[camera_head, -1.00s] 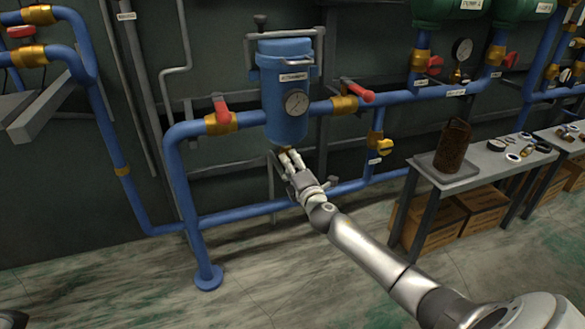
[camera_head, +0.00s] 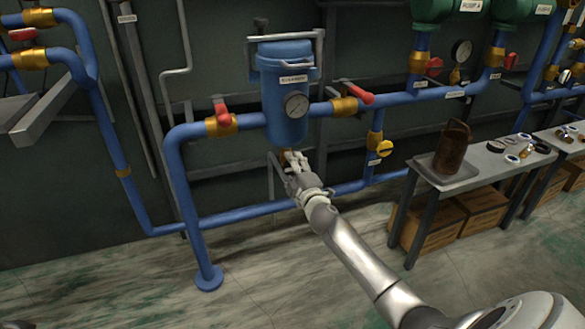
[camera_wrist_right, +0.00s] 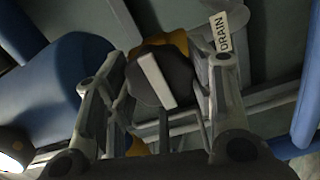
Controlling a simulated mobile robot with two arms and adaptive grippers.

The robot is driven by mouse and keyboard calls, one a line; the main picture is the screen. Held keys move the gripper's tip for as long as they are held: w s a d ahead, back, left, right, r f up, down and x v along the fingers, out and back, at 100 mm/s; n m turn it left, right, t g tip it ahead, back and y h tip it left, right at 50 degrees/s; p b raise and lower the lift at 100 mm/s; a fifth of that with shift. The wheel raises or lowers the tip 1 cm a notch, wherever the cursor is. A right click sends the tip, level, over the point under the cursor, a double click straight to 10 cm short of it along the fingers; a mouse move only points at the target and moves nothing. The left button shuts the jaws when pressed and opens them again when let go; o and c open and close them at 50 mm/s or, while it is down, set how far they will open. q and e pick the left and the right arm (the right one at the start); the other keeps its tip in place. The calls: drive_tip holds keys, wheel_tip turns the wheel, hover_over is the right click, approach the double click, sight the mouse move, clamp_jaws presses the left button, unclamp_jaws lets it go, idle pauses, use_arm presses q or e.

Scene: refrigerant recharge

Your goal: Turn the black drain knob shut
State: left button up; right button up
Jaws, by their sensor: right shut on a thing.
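The black drain knob (camera_wrist_right: 172,76) is round with a pale bar across its face, tilted in the right wrist view. A white DRAIN tag (camera_wrist_right: 220,32) hangs beside it, and brass (camera_wrist_right: 160,45) shows behind it. My right gripper (camera_wrist_right: 160,88) has a finger on each side of the knob and is shut on it. In the head view my right gripper (camera_head: 292,162) is just under the blue filter housing (camera_head: 287,95) and hides most of the knob. My left gripper is not in view.
A lower pipe (camera_head: 245,213) passes behind my right gripper. A workbench (camera_head: 470,180) with a tray and a brown cylinder stands at the right.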

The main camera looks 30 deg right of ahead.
drive_tip(key=o, duration=1)
drive_tip(key=shift+o, duration=0.2)
drive_tip(key=v, duration=1.2)
drive_tip(key=shift+f, duration=0.1)
